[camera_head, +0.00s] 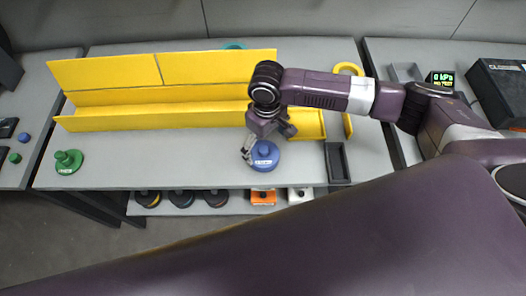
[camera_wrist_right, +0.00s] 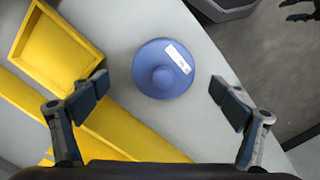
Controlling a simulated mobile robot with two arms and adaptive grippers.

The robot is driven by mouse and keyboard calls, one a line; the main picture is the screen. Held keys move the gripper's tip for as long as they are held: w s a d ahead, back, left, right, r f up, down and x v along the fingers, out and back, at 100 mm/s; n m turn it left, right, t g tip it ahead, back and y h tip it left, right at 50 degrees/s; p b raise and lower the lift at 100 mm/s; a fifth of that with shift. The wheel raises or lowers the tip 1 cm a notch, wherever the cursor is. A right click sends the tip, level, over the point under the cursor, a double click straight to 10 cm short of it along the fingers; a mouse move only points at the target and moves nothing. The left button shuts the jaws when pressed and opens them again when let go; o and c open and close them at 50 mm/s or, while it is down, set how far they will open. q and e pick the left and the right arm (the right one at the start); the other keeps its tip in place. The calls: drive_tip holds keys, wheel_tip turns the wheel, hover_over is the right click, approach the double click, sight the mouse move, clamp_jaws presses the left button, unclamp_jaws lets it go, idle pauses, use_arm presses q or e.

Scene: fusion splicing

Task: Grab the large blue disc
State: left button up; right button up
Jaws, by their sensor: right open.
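The large blue disc (camera_head: 265,157) lies on the grey table near its front edge, with a round knob on top and a white label. In the right wrist view the disc (camera_wrist_right: 163,69) lies ahead of the fingers, a little above the line between them. My right gripper (camera_head: 256,147) is above the disc in the head view and partly covers its left side. In the right wrist view its two fingers (camera_wrist_right: 165,100) are wide apart, with nothing held between them. My left gripper is not in view.
A yellow angled rack (camera_head: 160,115) stands behind, and a yellow tray (camera_wrist_right: 62,55) is beside the disc. A dark bin (camera_head: 337,162) stands right of the disc. A green disc (camera_head: 67,163) is at the table's left. Several dark discs (camera_head: 181,198) sit on a lower shelf.

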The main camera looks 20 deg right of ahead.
sight(264, 149)
drive_tip(key=f, duration=0.2)
drive_tip(key=f+p, duration=0.1)
drive_tip(key=shift+a+f, duration=0.35)
drive_tip(key=shift+f, duration=0.05)
drive_tip(key=shift+w+f, duration=0.1)
drive_tip(key=shift+f, duration=0.25)
drive_tip(key=shift+c, duration=0.2)
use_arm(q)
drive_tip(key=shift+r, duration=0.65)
use_arm(e)
drive_tip(key=c, duration=1.3)
